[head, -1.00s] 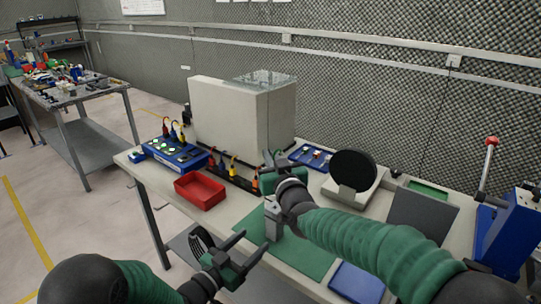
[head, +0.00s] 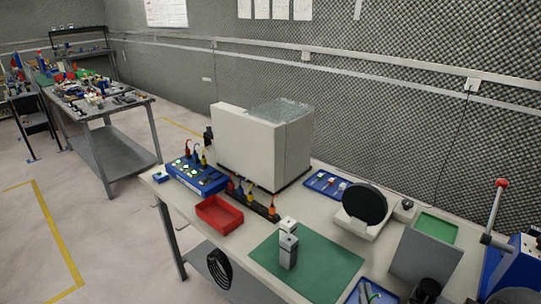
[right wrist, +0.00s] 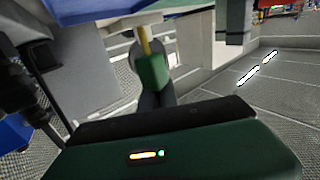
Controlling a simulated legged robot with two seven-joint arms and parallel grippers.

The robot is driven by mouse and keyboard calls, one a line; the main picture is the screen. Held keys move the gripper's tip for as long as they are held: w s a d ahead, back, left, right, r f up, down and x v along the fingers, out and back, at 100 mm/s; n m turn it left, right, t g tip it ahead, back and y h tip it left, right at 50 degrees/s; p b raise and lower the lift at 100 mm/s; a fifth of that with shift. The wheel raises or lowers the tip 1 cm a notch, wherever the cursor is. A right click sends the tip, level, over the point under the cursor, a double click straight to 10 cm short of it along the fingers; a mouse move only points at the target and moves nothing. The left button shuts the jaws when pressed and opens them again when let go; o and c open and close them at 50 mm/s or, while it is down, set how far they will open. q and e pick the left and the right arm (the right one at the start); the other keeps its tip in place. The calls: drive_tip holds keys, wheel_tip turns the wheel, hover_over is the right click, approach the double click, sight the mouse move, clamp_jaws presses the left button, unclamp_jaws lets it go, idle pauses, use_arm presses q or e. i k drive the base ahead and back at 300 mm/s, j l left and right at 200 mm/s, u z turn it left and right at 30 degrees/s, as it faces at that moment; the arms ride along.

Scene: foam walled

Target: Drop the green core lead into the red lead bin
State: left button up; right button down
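The red lead bin (head: 219,214) sits on the workbench near its front left edge, and I see no lead inside it. A blue tray (head: 352,297) at the bottom edge holds a thin green curved piece (head: 370,292), which may be the green core lead; it is cut off by the frame. A dark part of my right gripper (head: 428,291) shows at the bottom right, its fingers not clear. In the right wrist view, a green block (right wrist: 152,72) shows between dark grey parts; I cannot tell whether it is held. My left gripper is out of the head view.
A grey-white upright block (head: 288,251) stands on the green mat (head: 325,265). A black rack (head: 262,208) with red, yellow and orange leads lies behind the bin. A large beige box (head: 250,145), a round black disc (head: 364,205) and a red-knobbed lever (head: 496,210) stand around.

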sight(224, 216)
drive_tip(key=j+u, duration=0.15)
drive_tip(key=u, duration=0.3)
drive_tip(key=i+j+u, duration=0.1)
drive_tip(key=u, duration=0.35)
drive_tip(key=i+j+u, duration=0.1)
drive_tip(key=u, duration=0.4)
drive_tip(key=i+j+u, duration=0.15)
drive_tip(key=i+u, duration=0.2)
drive_tip(key=i, duration=0.35)
drive_tip(key=i+z, duration=0.1)
drive_tip(key=z, duration=0.3)
drive_tip(key=i+j+z, duration=0.1)
drive_tip(key=z, duration=0.3)
drive_tip(key=i+j+z, duration=0.1)
drive_tip(key=z, duration=0.25)
drive_tip(key=i+z, duration=0.2)
drive_tip(key=z, duration=0.2)
drive_tip(key=i+j+z, duration=0.1)
drive_tip(key=i+z, duration=0.15)
drive_tip(key=z, duration=0.15)
drive_tip(key=i+j+z, duration=0.15)
drive_tip(key=z, duration=0.25)
